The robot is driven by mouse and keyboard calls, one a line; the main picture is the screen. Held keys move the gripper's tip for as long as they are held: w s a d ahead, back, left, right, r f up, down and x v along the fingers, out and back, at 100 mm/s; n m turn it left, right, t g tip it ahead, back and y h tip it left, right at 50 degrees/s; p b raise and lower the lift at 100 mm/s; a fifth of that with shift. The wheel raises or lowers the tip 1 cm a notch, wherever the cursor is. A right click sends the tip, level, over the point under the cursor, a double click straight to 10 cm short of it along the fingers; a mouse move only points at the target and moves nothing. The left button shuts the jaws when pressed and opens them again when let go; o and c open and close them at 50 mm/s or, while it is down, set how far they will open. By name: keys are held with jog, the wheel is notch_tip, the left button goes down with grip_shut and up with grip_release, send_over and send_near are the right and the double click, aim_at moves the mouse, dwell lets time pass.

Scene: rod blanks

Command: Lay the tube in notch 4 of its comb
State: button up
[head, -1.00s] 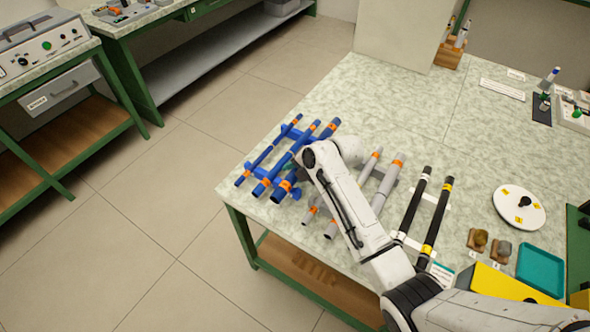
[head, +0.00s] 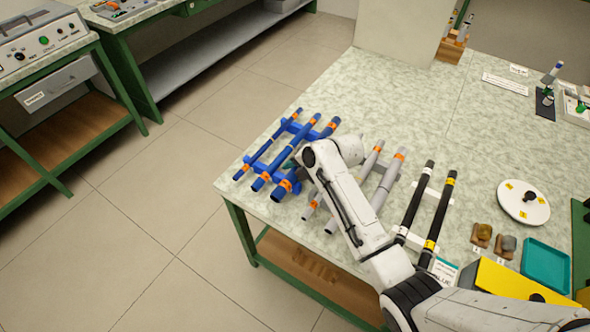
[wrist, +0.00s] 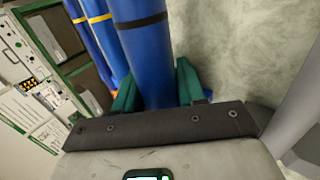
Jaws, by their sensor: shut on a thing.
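Three blue tubes with orange bands lie side by side across a blue comb (head: 297,187) at the table's left edge in the head view. My gripper (wrist: 156,88) is shut on the rightmost, thick blue tube (wrist: 143,40), which has a dark band and lies between the green fingertips in the wrist view. Its banded near end (head: 285,187) shows in the head view, and my arm hides part of its middle. The middle blue tube (head: 283,158) and the thinner left tube (head: 258,157) lie to its left. I cannot tell whether the held tube touches the comb.
A round white plate (head: 522,208) and a teal tray (head: 543,262) are further right. The table's far middle is clear.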

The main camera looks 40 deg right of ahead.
jog(key=shift+s+a+f+b, duration=0.1)
jog(key=shift+s+f+b, duration=0.2)
jog(key=shift+f+b, duration=0.4)
jog(key=o, duration=0.9)
jog(key=shift+f, duration=0.15)
jog(key=shift+s+d+r, duration=0.2)
jog(key=shift+r, duration=0.15)
jog(key=shift+c, duration=0.2)
jog(key=v, duration=0.7)
jog(key=w+r+v, duration=0.1)
jog(key=v, duration=0.3)
jog(key=shift+w+a, duration=0.1)
jog(key=shift+a, duration=0.1)
